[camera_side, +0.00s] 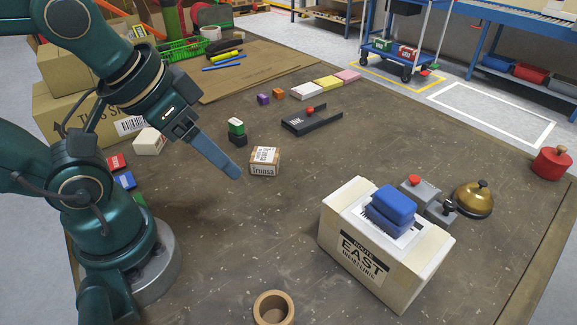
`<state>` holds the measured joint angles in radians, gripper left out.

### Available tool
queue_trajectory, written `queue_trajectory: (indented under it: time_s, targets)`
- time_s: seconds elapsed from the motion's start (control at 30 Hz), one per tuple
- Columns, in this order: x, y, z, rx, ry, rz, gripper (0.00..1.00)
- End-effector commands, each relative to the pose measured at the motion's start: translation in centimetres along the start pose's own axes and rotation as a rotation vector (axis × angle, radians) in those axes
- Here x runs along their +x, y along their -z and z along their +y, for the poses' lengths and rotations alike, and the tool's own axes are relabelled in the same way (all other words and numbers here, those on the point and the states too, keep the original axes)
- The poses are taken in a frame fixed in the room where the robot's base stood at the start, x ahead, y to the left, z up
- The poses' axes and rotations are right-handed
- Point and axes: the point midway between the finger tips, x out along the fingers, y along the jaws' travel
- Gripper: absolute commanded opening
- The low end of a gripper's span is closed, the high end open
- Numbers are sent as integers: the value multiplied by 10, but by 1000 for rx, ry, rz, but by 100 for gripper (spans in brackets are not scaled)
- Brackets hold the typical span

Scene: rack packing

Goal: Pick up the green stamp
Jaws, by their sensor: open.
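The green stamp (236,126) is a small upright block with a green top, a white band and a dark lower part. It stands on the table left of centre, just behind my gripper. My gripper (238,174) is open and empty, with its blue-grey fingers angled down to the right. The fingertips are in front of the stamp, near a small cardboard box, and apart from the stamp. The finger nearest the camera hides most of the other one, so the gap between them is hard to see.
The small cardboard box (264,162) sits right of the fingertips. A black tray (312,121) with a red ball is farther right. A large EAST carton (340,225) bears a blue object (393,205). The middle of the table is clear.

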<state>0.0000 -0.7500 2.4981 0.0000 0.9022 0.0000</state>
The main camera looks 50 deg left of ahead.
Motion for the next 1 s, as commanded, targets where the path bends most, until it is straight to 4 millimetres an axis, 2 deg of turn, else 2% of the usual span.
queue_trajectory:
  time_s: [0.17, 0.37, 0.67, 1.0]
  targets:
    - [-14, 9, 0, 0, 0, 6, 65]
    - [-47, 26, 0, 0, 0, 6, 65]
    - [-31, 50, -49, 365, 196, -191, 65]
    - [-6, 100, -132, 930, 428, -617, 65]
